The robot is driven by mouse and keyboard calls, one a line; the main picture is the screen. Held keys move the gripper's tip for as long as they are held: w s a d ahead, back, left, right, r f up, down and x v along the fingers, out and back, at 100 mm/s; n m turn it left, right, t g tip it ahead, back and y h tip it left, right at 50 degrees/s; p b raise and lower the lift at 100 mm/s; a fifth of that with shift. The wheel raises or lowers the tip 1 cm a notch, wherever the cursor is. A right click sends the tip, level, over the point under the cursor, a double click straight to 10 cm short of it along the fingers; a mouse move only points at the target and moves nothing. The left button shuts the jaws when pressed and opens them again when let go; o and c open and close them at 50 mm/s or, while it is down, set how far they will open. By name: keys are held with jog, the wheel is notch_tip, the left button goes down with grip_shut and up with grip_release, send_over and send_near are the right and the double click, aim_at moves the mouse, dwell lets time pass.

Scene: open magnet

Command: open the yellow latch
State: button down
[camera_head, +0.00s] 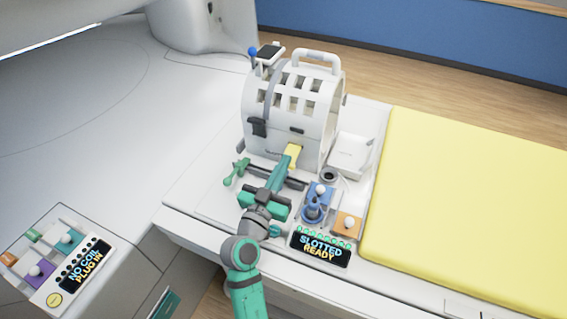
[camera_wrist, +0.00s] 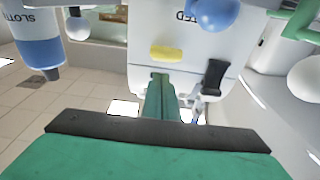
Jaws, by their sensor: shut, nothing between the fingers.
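The yellow latch (camera_head: 293,150) is a small block low on the front of the white slotted coil housing (camera_head: 309,105). In the wrist view the latch (camera_wrist: 166,53) is a rounded yellow bar on a white face. My gripper (camera_head: 286,160) reaches toward it, with its teal fingers shut together and empty. In the wrist view the fingertips of my gripper (camera_wrist: 161,78) point at the white face just below the latch. Whether they touch it I cannot tell. The fingers hide part of the latch's near side in the head view.
A green-handled lever (camera_head: 236,172) is left of my gripper. A blue plug (camera_head: 313,208), an orange block (camera_head: 346,224) and a display reading "SLOTTED READY" (camera_head: 320,247) are to the right. A yellow pad (camera_head: 465,200) fills the right side. A second panel (camera_head: 70,280) is at lower left.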

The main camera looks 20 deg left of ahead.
jog(key=s+f, duration=0.1)
jog(key=s, duration=0.9)
jog(key=shift+s+a+f, duration=0.25)
jog(key=shift+s+a, duration=0.1)
jog(key=shift+a, duration=0.05)
jog(key=shift+w, duration=0.1)
